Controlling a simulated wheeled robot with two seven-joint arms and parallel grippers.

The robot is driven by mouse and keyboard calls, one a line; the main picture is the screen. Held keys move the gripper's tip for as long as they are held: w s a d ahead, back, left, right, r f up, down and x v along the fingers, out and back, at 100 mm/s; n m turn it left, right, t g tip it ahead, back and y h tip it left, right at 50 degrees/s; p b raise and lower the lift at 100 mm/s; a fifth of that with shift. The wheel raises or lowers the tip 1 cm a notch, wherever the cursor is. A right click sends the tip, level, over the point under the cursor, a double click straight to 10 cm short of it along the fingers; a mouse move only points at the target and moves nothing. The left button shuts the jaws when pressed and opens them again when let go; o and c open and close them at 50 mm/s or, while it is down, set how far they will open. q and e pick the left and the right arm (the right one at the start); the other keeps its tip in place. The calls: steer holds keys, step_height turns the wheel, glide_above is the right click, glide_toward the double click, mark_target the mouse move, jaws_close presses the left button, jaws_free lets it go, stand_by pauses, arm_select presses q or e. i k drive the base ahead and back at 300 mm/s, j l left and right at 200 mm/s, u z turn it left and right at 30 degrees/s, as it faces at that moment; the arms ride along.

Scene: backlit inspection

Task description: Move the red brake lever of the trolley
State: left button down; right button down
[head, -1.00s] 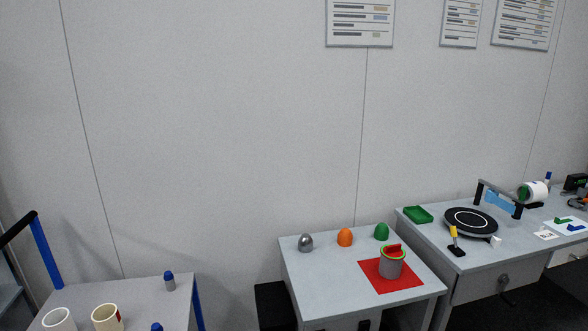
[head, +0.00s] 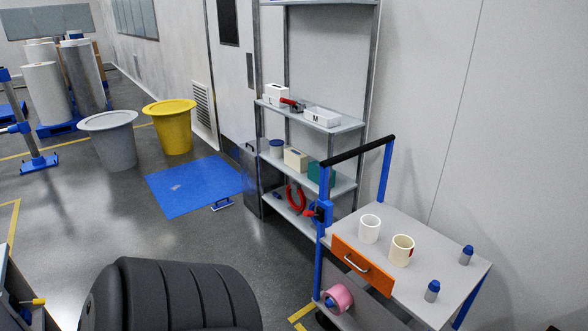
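The trolley (head: 450,262) stands at the lower right, with blue posts, a black push handle (head: 358,150), a grey top and an orange drawer front (head: 362,266). The lever's exact tilt is too small to tell. Neither of my grippers is in view.
A blue mat (head: 193,186), grey bin (head: 112,140) and yellow bin (head: 170,127) are further left. Open floor lies between.

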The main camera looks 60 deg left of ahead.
mark_target(307, 213)
steer(key=u, duration=1.8)
